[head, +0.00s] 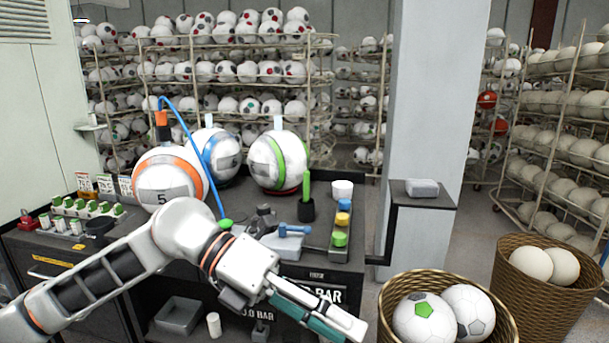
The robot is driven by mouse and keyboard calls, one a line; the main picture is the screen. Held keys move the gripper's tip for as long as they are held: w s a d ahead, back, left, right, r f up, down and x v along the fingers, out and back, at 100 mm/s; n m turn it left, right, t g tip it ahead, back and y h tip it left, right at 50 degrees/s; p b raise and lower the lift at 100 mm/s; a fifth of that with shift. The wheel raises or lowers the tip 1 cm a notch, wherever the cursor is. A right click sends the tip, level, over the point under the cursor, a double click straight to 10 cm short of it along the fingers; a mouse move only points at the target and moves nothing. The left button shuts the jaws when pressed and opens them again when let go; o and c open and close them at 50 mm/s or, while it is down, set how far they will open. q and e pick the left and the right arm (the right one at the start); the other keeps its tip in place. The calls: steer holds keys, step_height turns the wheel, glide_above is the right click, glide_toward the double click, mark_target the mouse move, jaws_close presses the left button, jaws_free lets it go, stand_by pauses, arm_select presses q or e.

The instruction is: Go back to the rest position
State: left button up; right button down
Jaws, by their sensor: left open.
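My left arm reaches in from the lower left, in front of the dark workbench (350,262). My left gripper (345,328) points down and to the right, in front of the bench's right front edge and left of a wicker basket (505,318). The gripper is open, and I see nothing held in it. Its tips come close to the bottom of the picture. My right gripper is not in view.
Three large balls stand on the bench: orange-striped (160,172), blue-striped (228,150) and green-striped (279,160). A blue hose (199,150) arches over the bench behind my arm. A grey pillar (436,100), a small shelf (432,202) and another basket (545,300) stand right.

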arm_select(q)
steer(key=w+r+n+t+h, duration=0.2)
steer(key=w+n+t+h, duration=0.3)
steer(key=n+h, duration=0.6)
steer(key=w+a+f+n+t+y, duration=0.3)
steer(key=a+f+n+t+y, duration=0.2)
steer(key=f+n+t, duration=0.4)
steer(key=w+a+f+n+t+y, duration=0.4)
steer(key=a+f+n+t+y, duration=0.25)
steer(key=n, duration=0.45)
steer(key=s+a+f+n+y, duration=0.2)
steer(key=a+f+n+y, duration=0.1)
steer(key=f, duration=0.5)
steer(key=s+a+f+n+y, duration=0.2)
steer(key=a+f+n+y, duration=0.1)
steer(key=f, duration=0.5)
steer(key=s+a+f+n+g+y, duration=0.1)
steer(key=s+a+f+n+g, duration=0.1)
steer(key=s+f, duration=0.5)
steer(key=s+a+f+n+g+y, duration=0.2)
steer(key=s+a+f+g, duration=0.1)
steer(key=s+f, duration=0.4)
step_height(320, 180, down, 2)
steer(key=shift+a+f+g, duration=0.2)
steer(key=shift+a+g, duration=0.15)
steer(key=shift+a, duration=0.5)
steer(key=shift+w, duration=0.1)
